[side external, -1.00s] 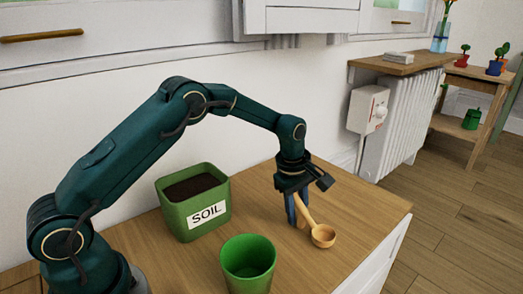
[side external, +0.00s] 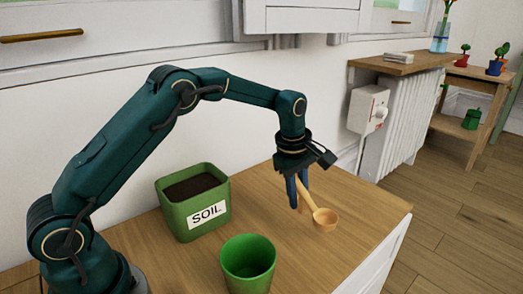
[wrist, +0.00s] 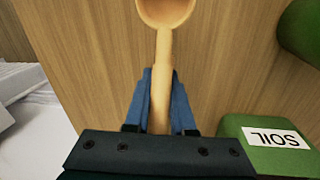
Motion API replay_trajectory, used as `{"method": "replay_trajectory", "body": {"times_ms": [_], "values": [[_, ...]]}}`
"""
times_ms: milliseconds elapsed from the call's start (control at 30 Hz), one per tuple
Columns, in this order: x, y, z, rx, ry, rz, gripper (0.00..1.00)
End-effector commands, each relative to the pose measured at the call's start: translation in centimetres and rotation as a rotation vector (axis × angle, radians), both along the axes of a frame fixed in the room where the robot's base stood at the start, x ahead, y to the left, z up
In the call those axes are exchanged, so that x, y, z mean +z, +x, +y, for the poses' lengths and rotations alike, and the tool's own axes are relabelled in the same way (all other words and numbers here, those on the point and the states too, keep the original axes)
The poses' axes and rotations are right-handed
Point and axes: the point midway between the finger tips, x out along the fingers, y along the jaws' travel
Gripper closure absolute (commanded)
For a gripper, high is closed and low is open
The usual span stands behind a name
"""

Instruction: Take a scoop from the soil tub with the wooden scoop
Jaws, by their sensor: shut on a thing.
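The wooden scoop (side external: 325,219) is at the right part of the counter, with its bowl pointing away from my arm. My gripper (side external: 299,203) is shut on the scoop's handle; in the wrist view the blue fingers (wrist: 161,92) sit on both sides of the handle, and the bowl (wrist: 166,9) is at the top edge. The scoop appears slightly above the counter. The green soil tub (side external: 180,217), labelled SOIL, stands left of my gripper with dark soil (side external: 192,187) inside. It also shows at the lower right of the wrist view (wrist: 238,126).
An empty-looking green pot (side external: 248,270) stands at the front of the wooden counter (side external: 305,262). The counter's right edge lies close beyond the scoop. A white wall with a cabinet is behind. A radiator (side external: 405,115) stands apart at the right.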

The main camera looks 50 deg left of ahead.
Motion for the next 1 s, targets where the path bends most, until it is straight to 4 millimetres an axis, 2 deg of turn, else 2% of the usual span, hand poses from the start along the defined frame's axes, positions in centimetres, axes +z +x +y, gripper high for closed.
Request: {"method": "replay_trajectory", "body": {"times_ms": [33,300,533,767,867,1000], "values": [[0.6,-0.5,1.1,0.007,0.001,0.001,1.00],[3.8,-2.9,6.1,0.008,0.002,-0.001,1.00],[5.9,-4.4,9.3,0.006,0.001,0.001,1.00],[7.0,-5.6,9.9,-0.087,0.007,0.010,1.00],[7.7,-6.5,9.2,-0.224,0.012,0.019,1.00],[9.0,-8.4,8.0,-0.494,0.020,0.032,1.00]]}}
